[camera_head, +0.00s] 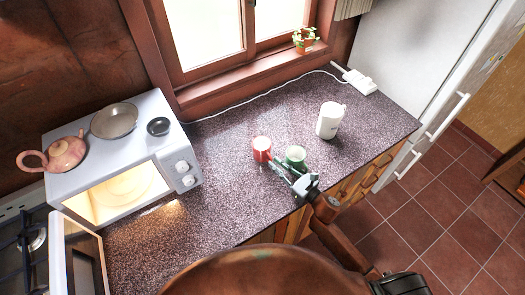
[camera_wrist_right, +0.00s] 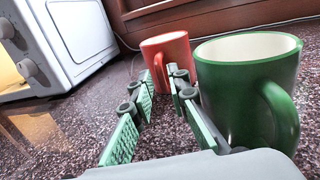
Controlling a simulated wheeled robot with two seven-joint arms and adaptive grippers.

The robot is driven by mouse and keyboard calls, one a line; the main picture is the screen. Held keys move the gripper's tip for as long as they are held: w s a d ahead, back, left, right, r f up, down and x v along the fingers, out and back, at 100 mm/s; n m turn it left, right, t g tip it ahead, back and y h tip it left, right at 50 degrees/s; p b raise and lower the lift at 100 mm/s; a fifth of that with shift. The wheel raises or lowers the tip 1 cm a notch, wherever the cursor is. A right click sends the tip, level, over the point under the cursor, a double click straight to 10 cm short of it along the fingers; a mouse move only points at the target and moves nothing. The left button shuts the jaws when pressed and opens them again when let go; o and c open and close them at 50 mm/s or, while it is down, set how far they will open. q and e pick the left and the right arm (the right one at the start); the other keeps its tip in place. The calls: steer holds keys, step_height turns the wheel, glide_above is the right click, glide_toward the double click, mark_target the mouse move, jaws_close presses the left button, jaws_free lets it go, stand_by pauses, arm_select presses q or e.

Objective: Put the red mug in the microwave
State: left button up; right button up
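The red mug (camera_head: 262,149) stands upright on the counter, left of the green mug (camera_head: 295,155). In the right wrist view the red mug (camera_wrist_right: 168,52) is straight ahead, its handle facing me. My right gripper (camera_head: 279,171) is low at the counter in front of both mugs. Its fingers (camera_wrist_right: 160,86) are apart with nothing gripped; the red handle shows in line with the gap, and the green mug (camera_wrist_right: 238,85) is close beside the right finger. The microwave (camera_head: 190,160) is at the left, its door (camera_head: 78,262) open and its inside lit. My left gripper is out of view.
A teapot (camera_head: 66,152), a pan (camera_head: 114,120) and a small dark dish (camera_head: 158,126) sit on the microwave. A white jug (camera_head: 329,121) stands right of the mugs. The counter (camera_head: 222,195) between mugs and microwave is clear. A stove (camera_head: 28,240) is at far left.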

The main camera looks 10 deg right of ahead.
steer(key=shift+x, duration=0.95)
jaws_close()
steer(key=shift+r, duration=0.1)
